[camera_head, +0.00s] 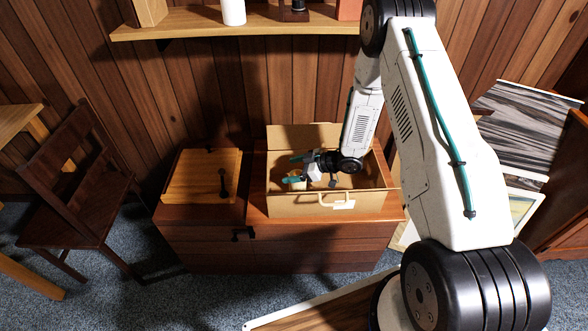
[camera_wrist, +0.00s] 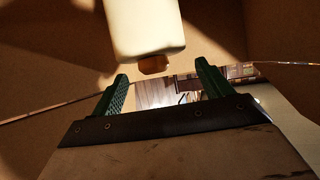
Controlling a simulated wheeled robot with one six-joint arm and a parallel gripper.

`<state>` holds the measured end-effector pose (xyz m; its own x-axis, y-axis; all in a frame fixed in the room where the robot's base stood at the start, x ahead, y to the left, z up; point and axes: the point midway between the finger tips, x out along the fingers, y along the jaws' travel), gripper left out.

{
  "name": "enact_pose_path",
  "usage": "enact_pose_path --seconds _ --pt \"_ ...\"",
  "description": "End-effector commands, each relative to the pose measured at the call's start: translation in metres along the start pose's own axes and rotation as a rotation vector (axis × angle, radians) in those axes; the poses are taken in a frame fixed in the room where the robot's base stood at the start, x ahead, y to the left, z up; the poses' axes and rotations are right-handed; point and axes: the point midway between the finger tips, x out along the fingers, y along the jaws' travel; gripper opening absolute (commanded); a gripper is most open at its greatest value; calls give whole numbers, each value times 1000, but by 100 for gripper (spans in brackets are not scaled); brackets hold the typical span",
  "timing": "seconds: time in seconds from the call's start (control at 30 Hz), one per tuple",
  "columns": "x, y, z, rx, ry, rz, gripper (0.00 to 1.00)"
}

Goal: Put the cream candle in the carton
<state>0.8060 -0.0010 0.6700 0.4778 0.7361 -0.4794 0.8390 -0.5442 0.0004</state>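The carton (camera_head: 283,205) is a tan open box on top of the wooden cabinet, with its back flap raised and a pale handle shape on its front. My gripper (camera_head: 293,169) is over the left part of the carton's opening, its green fingers pointing left. In the wrist view my gripper (camera_wrist: 162,78) has its two fingers wide apart with a clear gap between them. The cream candle (camera_wrist: 145,28), a pale cylinder with a brown end, lies just beyond the fingertips, apart from them. Tan walls surround it. In the head view a small cream patch (camera_head: 298,184) shows beside the fingers, partly hidden.
A wooden board with a black handle (camera_head: 203,178) lies on the cabinet left of the carton. A shelf (camera_head: 190,24) with a white cylinder (camera_head: 233,11) is above. A wooden chair (camera_head: 75,200) stands left. Striped panels (camera_head: 515,130) are at right.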

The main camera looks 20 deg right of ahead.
Motion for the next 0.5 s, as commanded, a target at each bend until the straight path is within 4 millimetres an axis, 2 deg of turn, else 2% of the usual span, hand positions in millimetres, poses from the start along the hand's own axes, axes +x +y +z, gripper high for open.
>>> enact_pose_path --seconds 0.2,0.33,0.5 --pt "-1 0 -1 0 0 0 78" --pt "-6 0 -11 -2 0 0 78" --pt "-39 1 -11 1 0 5 78"
